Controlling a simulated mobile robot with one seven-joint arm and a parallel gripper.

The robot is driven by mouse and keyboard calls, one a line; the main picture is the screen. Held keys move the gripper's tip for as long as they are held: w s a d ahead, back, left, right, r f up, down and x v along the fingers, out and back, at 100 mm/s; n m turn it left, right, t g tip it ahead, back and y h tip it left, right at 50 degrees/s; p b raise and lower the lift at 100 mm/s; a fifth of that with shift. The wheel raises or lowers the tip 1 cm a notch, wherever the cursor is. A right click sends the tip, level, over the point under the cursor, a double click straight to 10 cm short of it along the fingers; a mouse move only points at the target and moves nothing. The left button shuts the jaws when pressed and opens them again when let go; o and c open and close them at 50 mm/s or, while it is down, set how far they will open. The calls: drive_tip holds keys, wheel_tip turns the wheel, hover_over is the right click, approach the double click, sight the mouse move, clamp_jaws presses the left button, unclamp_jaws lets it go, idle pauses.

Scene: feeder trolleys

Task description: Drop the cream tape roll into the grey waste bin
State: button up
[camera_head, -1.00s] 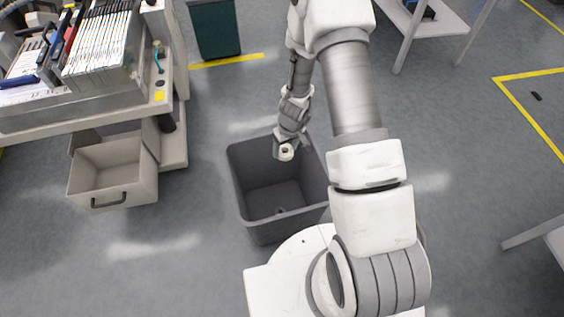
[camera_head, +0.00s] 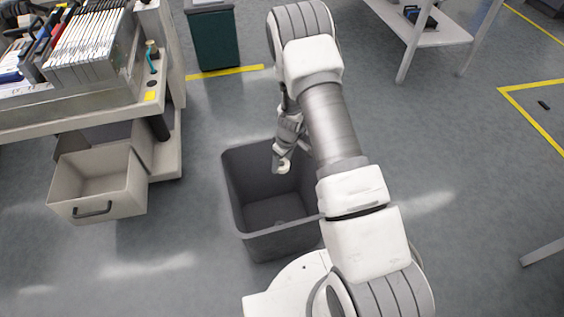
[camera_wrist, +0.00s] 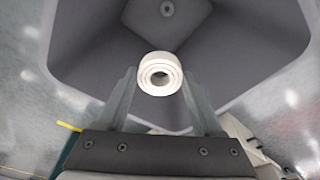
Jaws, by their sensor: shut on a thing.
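The cream tape roll (camera_wrist: 160,73) shows in the wrist view between the two fingertips of my gripper (camera_wrist: 158,80). My gripper is shut on it, with the roll's hole facing the camera. In the head view my gripper (camera_head: 281,168) is over the grey waste bin (camera_head: 232,195), near its far side; the roll is small and hard to make out there. The open bin stands on the floor, and its inside (camera_wrist: 235,55) shows beyond the roll in the wrist view. The bin floor looks empty apart from a small round mark.
A feeder trolley (camera_head: 75,120) with an open beige drawer (camera_head: 100,185) stands left of the bin. A dark green bin (camera_head: 213,42) stands behind. A white table (camera_head: 425,35) is at the back right. Grey floor lies clear between the trolley and the bin.

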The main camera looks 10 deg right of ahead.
wheel_tip(320, 180, down, 5)
drive_tip(key=shift+b, duration=1.1)
drive_tip(key=o, duration=1.3)
drive_tip(key=shift+o, duration=0.2)
drive_tip(key=shift+r, duration=0.1)
wheel_tip(320, 180, up, 17)
drive_tip(key=s+d+p, duration=0.1)
drive_tip(key=s+p, duration=0.1)
drive_tip(key=p, duration=0.3)
drive_tip(key=shift+d, duration=0.3)
drive_tip(key=shift+r, duration=0.1)
